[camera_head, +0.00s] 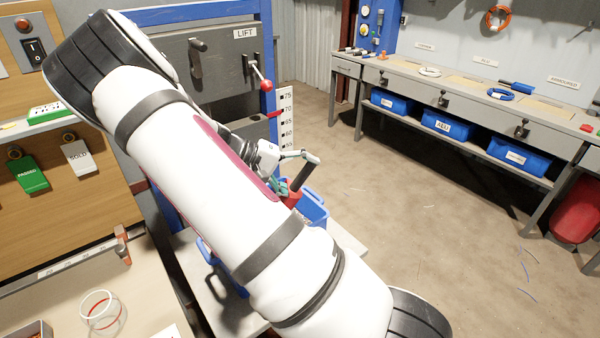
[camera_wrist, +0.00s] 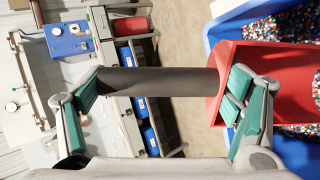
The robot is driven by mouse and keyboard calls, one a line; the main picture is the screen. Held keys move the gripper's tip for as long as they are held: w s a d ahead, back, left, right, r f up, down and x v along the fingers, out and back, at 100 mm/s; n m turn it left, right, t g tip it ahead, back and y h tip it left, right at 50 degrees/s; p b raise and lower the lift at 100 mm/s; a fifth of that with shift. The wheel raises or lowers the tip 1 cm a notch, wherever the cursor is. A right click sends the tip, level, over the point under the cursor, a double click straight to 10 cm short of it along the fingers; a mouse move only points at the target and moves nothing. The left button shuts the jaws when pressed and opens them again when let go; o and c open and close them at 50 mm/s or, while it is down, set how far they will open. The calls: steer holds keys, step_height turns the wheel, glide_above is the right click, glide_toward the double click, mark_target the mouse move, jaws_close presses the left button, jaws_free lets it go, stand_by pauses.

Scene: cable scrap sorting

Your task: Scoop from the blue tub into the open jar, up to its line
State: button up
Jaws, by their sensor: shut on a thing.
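My gripper (camera_head: 291,171) is shut on the dark handle of a red scoop (camera_head: 291,198), and the handle lies between its teal finger pads in the wrist view (camera_wrist: 160,82). The scoop's red bowl (camera_wrist: 265,70) is over or in the blue tub (camera_head: 315,212). The tub holds small mixed-colour granules and also shows in the wrist view (camera_wrist: 218,35). Most of the bowl's inside is bare red; a few granules show at the picture's right edge. The open clear jar (camera_head: 100,312), with a red line round it, stands on the bench at lower left. My arm hides much of the tub.
A height scale (camera_head: 286,120) stands behind the tub, beside a panel marked LIFT with a red-knobbed lever (camera_head: 265,85). A long bench (camera_head: 455,85) with blue bins (camera_head: 450,124) below is at the back right. The floor between is mostly clear.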

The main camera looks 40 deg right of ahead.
mark_target(297, 191)
steer(key=shift+f+b, duration=1.25)
steer(key=shift+f, duration=1.55)
steer(key=shift+w+a+f+b, duration=0.5)
steer(key=shift+a+f+b, duration=0.15)
steer(key=shift+f, duration=0.15)
steer(key=shift+w+a+f+b, duration=0.55)
steer(key=shift+f+b, duration=0.1)
steer(key=shift+f, duration=0.15)
steer(key=shift+s+f+t+y, duration=0.15)
steer(key=shift+f+t+y, duration=0.25)
steer(key=shift+y, duration=0.2)
steer(key=shift+a+f+t+y, duration=0.1)
steer(key=shift+f+t+y, duration=0.5)
steer(key=shift+f+y, duration=0.1)
steer(key=shift+s+d+r+t+y+p, duration=0.3)
steer(key=shift+d+r+t+y+p, duration=0.1)
steer(key=shift+r+t+y+p, duration=0.25)
steer(key=shift+s+d+r+t+y+p, duration=0.25)
steer(key=shift+d+r+t+y+p, duration=0.25)
steer(key=shift+y+p, duration=0.25)
steer(key=shift+s+d+r+t+y+p, duration=0.35)
steer(key=shift+r+t+y+p, duration=0.25)
steer(key=shift+y, duration=0.2)
steer(key=s+d+r+t+y+p, duration=0.2)
steer(key=d+r+p, duration=0.1)
steer(key=r+p, duration=0.1)
steer(key=shift+s+d+y, duration=0.25)
steer(key=shift+y, duration=0.15)
